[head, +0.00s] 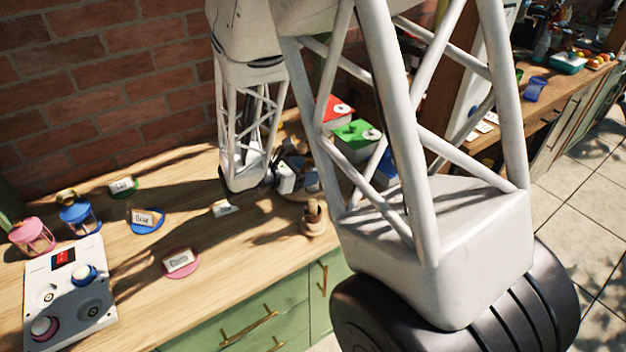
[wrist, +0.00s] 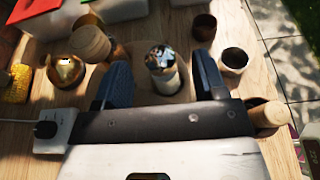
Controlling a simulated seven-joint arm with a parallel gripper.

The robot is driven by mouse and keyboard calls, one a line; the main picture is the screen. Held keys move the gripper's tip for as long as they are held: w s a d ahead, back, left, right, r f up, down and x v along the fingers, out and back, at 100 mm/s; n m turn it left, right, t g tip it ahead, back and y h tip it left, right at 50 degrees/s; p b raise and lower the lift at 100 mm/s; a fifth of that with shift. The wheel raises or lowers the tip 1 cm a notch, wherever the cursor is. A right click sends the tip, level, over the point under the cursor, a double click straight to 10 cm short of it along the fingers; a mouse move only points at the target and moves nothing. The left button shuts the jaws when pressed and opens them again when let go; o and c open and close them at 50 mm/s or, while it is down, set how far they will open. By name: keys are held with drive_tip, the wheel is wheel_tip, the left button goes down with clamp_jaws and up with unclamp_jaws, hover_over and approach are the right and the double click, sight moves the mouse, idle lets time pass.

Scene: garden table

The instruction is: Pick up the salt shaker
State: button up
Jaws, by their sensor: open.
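In the wrist view a small shaker with a shiny metal top and pale body (wrist: 162,66), which looks like the salt shaker, stands on a round wooden tray (wrist: 137,50). My gripper (wrist: 160,75) is open, with one blue finger on each side of the shaker. Gaps show between the fingers and the shaker. In the head view my gripper (head: 287,177) is low over the table's back part, and I cannot make out the shaker there.
Close around are a wooden mill (wrist: 91,43), a brass pot (wrist: 65,70), and wooden cups (wrist: 233,62) (wrist: 268,114). Red (head: 340,110) and green (head: 356,133) lidded boxes stand behind. Labelled coasters (head: 180,263), lanterns (head: 80,216) and a white panel (head: 70,295) occupy the left.

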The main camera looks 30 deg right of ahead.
sight(308, 170)
drive_tip(key=shift+x, duration=1.5)
drive_tip(key=c, duration=1)
drive_tip(key=shift+r, duration=0.1)
drive_tip(key=shift+r, duration=4.95)
